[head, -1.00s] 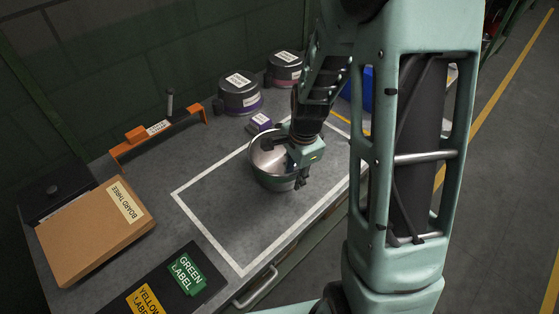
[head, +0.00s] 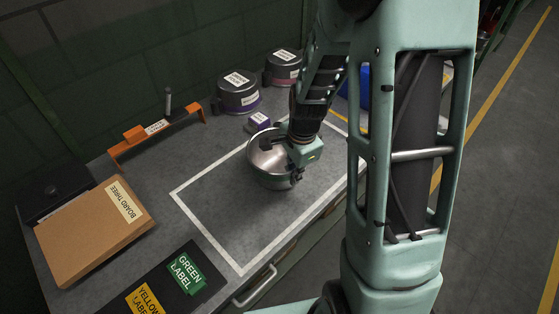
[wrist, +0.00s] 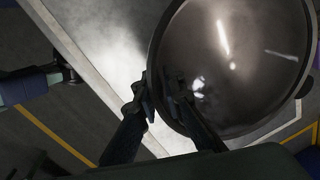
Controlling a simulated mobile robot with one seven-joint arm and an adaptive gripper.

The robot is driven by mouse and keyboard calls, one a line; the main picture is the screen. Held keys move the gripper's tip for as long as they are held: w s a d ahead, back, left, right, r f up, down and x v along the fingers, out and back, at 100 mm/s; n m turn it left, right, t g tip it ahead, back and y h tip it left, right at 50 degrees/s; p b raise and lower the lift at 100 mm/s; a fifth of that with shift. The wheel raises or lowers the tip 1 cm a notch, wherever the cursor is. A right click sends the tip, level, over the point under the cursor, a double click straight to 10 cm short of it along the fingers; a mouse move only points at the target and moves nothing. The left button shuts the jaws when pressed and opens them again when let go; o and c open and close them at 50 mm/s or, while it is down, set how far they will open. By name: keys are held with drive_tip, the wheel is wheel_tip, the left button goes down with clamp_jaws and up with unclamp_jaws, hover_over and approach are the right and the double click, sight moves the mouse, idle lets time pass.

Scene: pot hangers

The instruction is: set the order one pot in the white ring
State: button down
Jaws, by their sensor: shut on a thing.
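An open metal pot (head: 265,157) is in the head view, at the right part of a white rectangular outline (head: 205,232) on the grey bench. No label on this pot can be read. My gripper (head: 297,178) is shut on its rim at the right side. In the wrist view, one finger of my gripper (wrist: 161,92) is outside the wall and one inside the pot (wrist: 235,60), which looks empty. I cannot tell whether the pot's base touches the bench. I see no round white ring, only the outline.
Two dark lidded pots (head: 238,97) (head: 283,72) and a small purple box (head: 258,122) stand behind. An orange rack (head: 153,135) is at the back left. A brown board (head: 80,240) and a dark label panel (head: 155,290) are at the left and front. The outline's left part is clear.

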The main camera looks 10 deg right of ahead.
drive_tip(key=shift+r, duration=0.1)
drive_tip(key=shift+r+p, duration=0.6)
drive_tip(key=shift+r, duration=0.05)
wheel_tip(320, 180, up, 2)
drive_tip(key=shift+r+p, duration=0.1)
drive_tip(key=shift+p, duration=0.7)
drive_tip(key=s+d+r+p, duration=0.3)
drive_tip(key=s+d+r, duration=0.3)
drive_tip(key=s+r, duration=0.3)
drive_tip(key=shift+s+p, duration=0.3)
drive_tip(key=shift+s, duration=1.55)
